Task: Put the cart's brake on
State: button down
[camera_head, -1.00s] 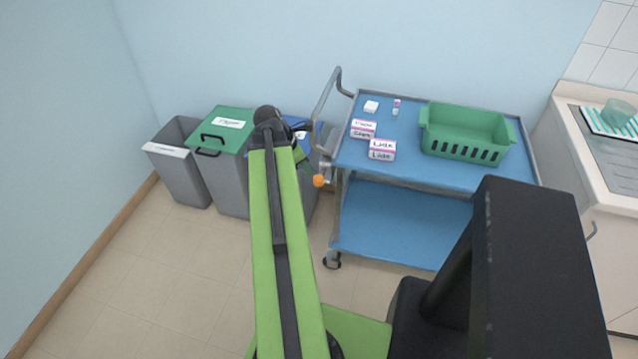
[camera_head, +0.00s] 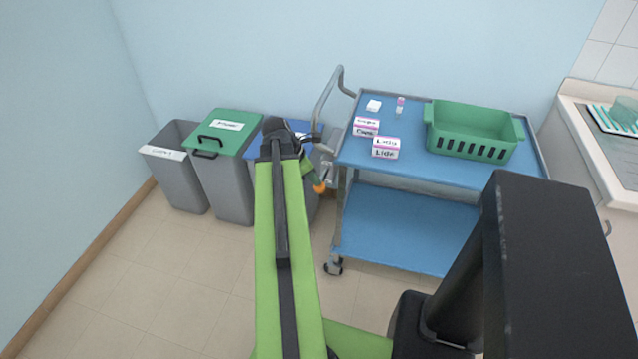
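The cart (camera_head: 405,225) is blue with two shelves and a grey push handle (camera_head: 325,100) at its left end. A small orange knob (camera_head: 319,188) shows by the cart's left end, below the handle. It is partly covered by the end of my arm, and I cannot tell whether it is a brake lever. My gripper (camera_head: 324,176) is small and partly hidden at the end of my green arm, close to the orange knob. I cannot tell whether it touches the knob or whether its fingers are open. A caster (camera_head: 333,266) shows under the cart's front left corner.
The cart's top holds a green basket (camera_head: 470,132), two labelled boxes (camera_head: 385,148) and small items. Grey, green-lidded (camera_head: 225,130) and blue-lidded bins stand left of the cart against the wall. A sink counter (camera_head: 590,130) is at right. Floor at front left is clear.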

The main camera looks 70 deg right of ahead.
notch_tip(320, 180, down, 2)
jog(key=shift+f+b, duration=0.1)
jog(key=shift+b, duration=0.35)
jog(key=shift+r, duration=0.35)
jog(key=shift+w+a+r+p, duration=0.25)
jog(key=shift+w+a+p, duration=0.1)
jog(key=shift+w+a, duration=0.2)
jog(key=shift+w+a+r+p, duration=0.2)
jog(key=shift+w+a+p, duration=0.15)
jog(key=shift+w+a, duration=0.15)
jog(key=p+v, duration=1.5)
jog(key=v, duration=0.2)
jog(key=shift+r+p, duration=0.2)
jog(key=shift+p, duration=0.2)
jog(key=shift+w, duration=0.1)
